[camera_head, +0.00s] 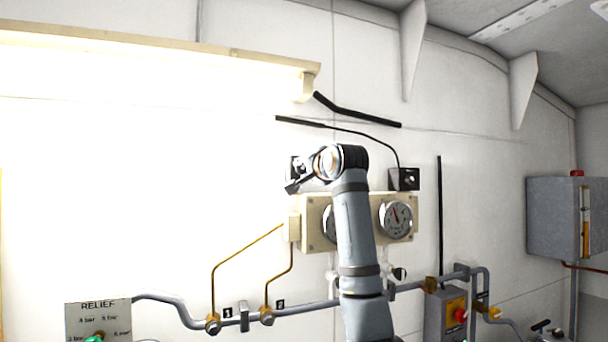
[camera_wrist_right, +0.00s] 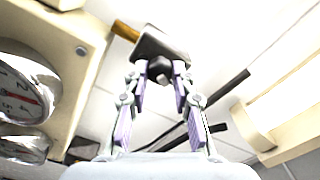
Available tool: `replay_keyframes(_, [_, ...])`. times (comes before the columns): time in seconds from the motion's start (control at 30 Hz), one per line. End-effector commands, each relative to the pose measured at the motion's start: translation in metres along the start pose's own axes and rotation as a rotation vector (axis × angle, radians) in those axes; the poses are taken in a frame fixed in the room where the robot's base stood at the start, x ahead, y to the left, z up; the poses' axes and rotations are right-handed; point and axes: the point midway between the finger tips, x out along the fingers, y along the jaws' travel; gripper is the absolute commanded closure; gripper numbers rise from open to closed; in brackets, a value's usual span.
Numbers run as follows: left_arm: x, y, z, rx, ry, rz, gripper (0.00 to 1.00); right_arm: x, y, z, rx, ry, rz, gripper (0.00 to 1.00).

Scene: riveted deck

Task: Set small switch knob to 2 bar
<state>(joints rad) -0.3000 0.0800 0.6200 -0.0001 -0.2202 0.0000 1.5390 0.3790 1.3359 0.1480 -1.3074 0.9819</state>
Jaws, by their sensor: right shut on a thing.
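The small switch knob (camera_wrist_right: 160,66) is a dark faceted knob on a dark box (camera_wrist_right: 158,43) on the wall. In the right wrist view it sits between the fingertips of my right gripper (camera_wrist_right: 161,76), which is shut on it. In the head view my right gripper (camera_head: 293,180) is at the wall, just above the left end of the gauge panel (camera_head: 318,240), and largely covers the knob. No scale marks around the knob can be read, so its setting cannot be told. My left gripper is not in view.
A gauge (camera_head: 396,219) is on the panel; another is partly behind my right arm. A second dark switch box (camera_head: 404,179) sits to the right. A relief plate (camera_head: 97,318) with bar marks and a green knob is lower left. Pipes (camera_head: 323,306) run below; a grey cabinet (camera_head: 553,218) hangs right.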

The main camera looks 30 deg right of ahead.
Motion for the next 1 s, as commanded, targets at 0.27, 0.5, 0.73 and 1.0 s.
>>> replay_keyframes(0.27, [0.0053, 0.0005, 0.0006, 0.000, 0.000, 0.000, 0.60, -0.0001, 0.0000, -0.0001, 0.085, 0.001, -0.001, 1.00])
replay_keyframes(0.5, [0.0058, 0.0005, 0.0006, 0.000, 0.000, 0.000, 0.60, -0.0001, -0.0005, -0.0003, 0.105, 0.001, -0.001, 1.00])
replay_keyframes(0.73, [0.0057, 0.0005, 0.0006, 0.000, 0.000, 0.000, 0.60, -0.0001, -0.0005, -0.0004, 0.104, 0.001, -0.001, 1.00])
replay_keyframes(1.0, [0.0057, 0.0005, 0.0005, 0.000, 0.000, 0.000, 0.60, -0.0001, -0.0003, -0.0003, 0.104, 0.000, -0.001, 0.52])
